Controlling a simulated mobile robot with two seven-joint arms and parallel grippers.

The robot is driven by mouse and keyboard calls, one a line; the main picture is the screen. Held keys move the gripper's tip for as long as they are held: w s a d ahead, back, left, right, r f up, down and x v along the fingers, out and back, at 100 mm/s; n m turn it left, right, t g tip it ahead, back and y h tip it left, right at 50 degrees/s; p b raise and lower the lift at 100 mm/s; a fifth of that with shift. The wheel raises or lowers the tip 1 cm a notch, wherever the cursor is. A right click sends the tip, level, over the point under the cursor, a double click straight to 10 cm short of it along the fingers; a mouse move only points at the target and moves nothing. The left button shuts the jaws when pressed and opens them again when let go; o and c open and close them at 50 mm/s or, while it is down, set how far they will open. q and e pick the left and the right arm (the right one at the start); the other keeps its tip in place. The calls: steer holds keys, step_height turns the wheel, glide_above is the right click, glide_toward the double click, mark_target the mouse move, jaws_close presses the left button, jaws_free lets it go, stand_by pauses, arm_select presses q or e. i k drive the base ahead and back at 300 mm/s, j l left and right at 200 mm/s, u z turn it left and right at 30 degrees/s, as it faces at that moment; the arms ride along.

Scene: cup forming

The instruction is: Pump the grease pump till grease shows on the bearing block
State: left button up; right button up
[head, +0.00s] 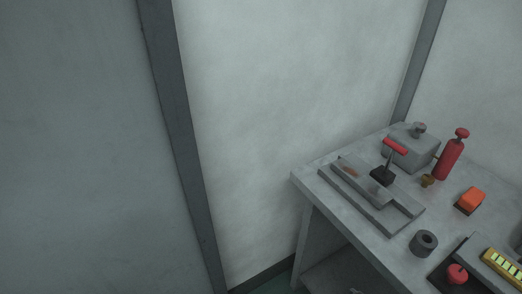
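A red upright cylinder with a red knob on top, which looks like the grease pump (449,160), stands at the back right of the grey workbench (312,178). A grey block with a round cap on top, perhaps the bearing block (412,152), sits just left of it at the bench's back edge. A small brass-coloured piece (427,181) is at the front left of the pump. I cannot make out grease on the block. Neither of my grippers is in view.
A flat grey fixture with a red-handled lever (394,147) lies on the bench's left part. An orange block (472,198), a dark ring (424,242), a red round knob (457,273) and a yellow-framed panel (505,262) are to the right. Walls stand behind the bench.

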mark_target(462, 133)
steer(key=z, duration=1.25)
